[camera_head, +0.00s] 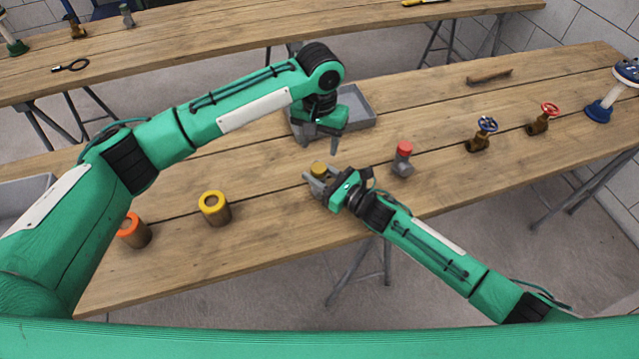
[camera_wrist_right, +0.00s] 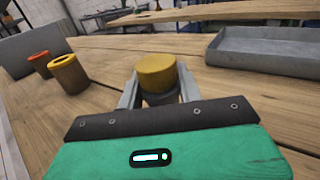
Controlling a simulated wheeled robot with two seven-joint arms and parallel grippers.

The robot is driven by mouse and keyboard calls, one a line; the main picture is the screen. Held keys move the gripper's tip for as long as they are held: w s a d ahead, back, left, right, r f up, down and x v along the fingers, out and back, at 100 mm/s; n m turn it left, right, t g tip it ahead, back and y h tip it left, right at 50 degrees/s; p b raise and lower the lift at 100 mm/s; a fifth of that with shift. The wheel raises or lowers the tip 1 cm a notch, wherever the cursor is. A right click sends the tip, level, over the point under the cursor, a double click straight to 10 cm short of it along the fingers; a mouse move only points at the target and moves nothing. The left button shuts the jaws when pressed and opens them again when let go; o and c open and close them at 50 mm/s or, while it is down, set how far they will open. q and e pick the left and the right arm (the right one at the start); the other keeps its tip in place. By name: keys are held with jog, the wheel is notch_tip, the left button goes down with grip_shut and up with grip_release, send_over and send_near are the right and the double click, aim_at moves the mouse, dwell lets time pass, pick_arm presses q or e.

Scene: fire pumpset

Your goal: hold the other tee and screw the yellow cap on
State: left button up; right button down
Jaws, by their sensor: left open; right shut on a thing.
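The yellow cap (camera_head: 318,168) sits on top of a grey tee, between the fingers of my right gripper (camera_head: 314,183). In the right wrist view the yellow cap (camera_wrist_right: 157,72) is upright on the tee's dark neck (camera_wrist_right: 160,98). My right gripper (camera_wrist_right: 160,100) is shut on the tee, and its fingers hide much of it. I cannot tell how tightly the cap is seated. My left gripper (camera_head: 321,143) is open and empty, pointing down just beyond the cap and apart from it. Another grey tee (camera_head: 402,167) with a red cap (camera_head: 404,148) stands to the right.
A grey tray (camera_head: 362,106) lies behind my left gripper. A yellow-rimmed cylinder (camera_head: 215,208) and an orange-rimmed one (camera_head: 133,231) stand at left. A blue-wheeled valve (camera_head: 480,136) and a red-wheeled valve (camera_head: 541,120) stand at right. The table (camera_head: 265,228) is clear in front.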

aim_at(319, 167)
pick_arm(q)
jog(key=n, duration=1.2)
jog(key=shift+a+r, duration=0.1)
jog(key=shift+f, duration=4.05)
